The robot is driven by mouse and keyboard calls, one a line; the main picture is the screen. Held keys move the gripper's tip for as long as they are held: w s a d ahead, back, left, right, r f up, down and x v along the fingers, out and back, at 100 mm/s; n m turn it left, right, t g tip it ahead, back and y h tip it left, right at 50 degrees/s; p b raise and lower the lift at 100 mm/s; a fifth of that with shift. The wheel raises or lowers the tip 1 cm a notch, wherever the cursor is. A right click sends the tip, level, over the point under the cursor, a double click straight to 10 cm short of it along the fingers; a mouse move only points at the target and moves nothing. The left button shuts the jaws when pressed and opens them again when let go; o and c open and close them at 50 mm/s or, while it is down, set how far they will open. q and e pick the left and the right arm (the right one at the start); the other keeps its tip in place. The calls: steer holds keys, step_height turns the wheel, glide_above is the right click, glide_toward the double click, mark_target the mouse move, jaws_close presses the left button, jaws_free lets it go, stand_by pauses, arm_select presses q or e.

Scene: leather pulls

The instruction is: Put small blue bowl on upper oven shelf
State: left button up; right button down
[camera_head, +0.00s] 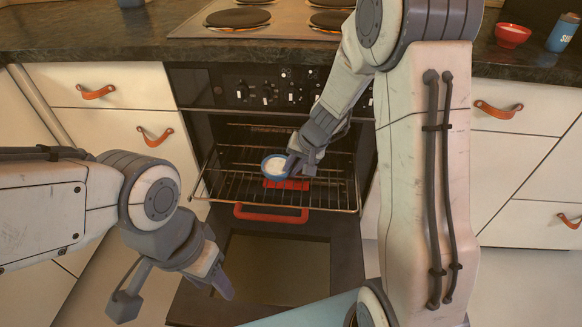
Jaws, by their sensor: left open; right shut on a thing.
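The small blue bowl (275,166) has a pale inside and shows over the pulled-out upper wire shelf (225,181) of the oven. My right gripper (290,164) is shut on the bowl's right side. I cannot tell whether the bowl touches the shelf or is just above it. My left gripper (172,294) is open and empty, low in front of the oven at the left, with its fingers wide apart.
The oven door (277,265) is folded down, with a red handle (270,213) below the shelf. A red item (286,184) shows under the wires. A red bowl (512,35) and a blue cup (563,33) stand on the counter at right.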

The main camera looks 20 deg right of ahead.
steer(key=c, duration=0.9)
jaws_free()
steer(key=shift+f, duration=0.1)
steer(key=shift+r+p, duration=0.4)
steer(key=shift+r, duration=0.1)
steer(key=p+v, duration=0.4)
steer(key=v, duration=0.6)
steer(key=s+a+r+n+g, duration=0.25)
steer(key=s+a+n, duration=0.25)
steer(key=s+a, duration=0.5)
steer(key=s+a+n, duration=0.1)
steer(key=s+n, duration=0.1)
steer(key=s, duration=0.3)
steer(key=s+a+r+n+g+h, duration=0.1)
steer(key=s+a+n, duration=0.1)
steer(key=s, duration=0.3)
steer(key=s+a+r+n+h, duration=0.1)
steer(key=s+n, duration=0.2)
steer(key=s, duration=0.2)
steer(key=shift+s+a+n+g, duration=0.25)
steer(key=shift+s+n, duration=0.05)
